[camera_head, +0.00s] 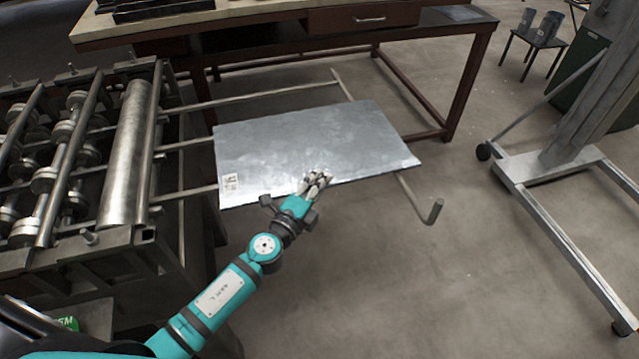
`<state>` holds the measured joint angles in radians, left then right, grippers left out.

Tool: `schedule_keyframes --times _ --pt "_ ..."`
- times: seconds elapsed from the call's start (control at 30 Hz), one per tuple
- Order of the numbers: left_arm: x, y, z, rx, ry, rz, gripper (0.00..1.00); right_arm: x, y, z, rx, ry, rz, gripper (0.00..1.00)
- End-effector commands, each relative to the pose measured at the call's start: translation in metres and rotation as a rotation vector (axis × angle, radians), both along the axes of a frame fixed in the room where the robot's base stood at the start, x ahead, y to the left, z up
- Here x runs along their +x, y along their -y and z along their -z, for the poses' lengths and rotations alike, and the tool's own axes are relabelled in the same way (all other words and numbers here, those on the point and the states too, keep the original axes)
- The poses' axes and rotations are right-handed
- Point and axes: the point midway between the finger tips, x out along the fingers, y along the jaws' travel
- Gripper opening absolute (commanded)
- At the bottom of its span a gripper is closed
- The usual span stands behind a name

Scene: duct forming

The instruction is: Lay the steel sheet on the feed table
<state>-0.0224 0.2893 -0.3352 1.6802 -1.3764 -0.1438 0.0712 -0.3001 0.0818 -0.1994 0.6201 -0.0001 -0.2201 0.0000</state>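The steel sheet (312,140) is a flat grey rectangle with a small printed label at its near left corner. It lies over the feed table (412,198), a frame of thin metal rails reaching right from the roller machine. The sheet hides most of the rails, and I cannot tell whether it rests fully on them. My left gripper (318,179) is at the middle of the sheet's near edge, its fingers overlapping that edge. Whether the fingers are closed on the sheet or only beside it does not show. My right gripper is not in view.
The roller machine (125,160) stands at the left, its large roller close to the sheet's left edge. A workbench (245,22) with a drawer is behind. A wheeled metal stand (555,165) is at the right. The floor in front is clear.

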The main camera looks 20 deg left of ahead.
Motion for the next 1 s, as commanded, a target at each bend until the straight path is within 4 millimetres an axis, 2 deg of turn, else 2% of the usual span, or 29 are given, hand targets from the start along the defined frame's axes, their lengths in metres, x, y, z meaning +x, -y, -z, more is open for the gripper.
schedule_keyframes --times 0.03,0.2,0.43,0.57,0.7,0.83,1.0 --pt "0.000 0.000 0.001 -0.001 -0.002 0.000 0.07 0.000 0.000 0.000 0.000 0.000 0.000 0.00" --pt "0.000 0.000 0.000 0.000 -0.001 0.000 0.29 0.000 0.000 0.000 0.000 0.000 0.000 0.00" --pt "0.000 0.000 0.000 0.000 -0.001 0.000 0.29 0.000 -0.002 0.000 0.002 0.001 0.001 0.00" --pt "0.000 0.000 0.007 0.001 -0.001 -0.001 0.29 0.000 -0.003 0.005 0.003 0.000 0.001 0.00" --pt "-0.023 -0.005 0.007 0.000 -0.004 0.000 0.29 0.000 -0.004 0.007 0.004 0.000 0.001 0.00" --pt "-0.053 -0.010 0.020 -0.001 -0.005 0.000 0.29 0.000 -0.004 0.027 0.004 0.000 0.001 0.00" --pt "-0.095 -0.018 0.018 -0.002 -0.005 0.000 0.29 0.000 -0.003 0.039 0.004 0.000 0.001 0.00"
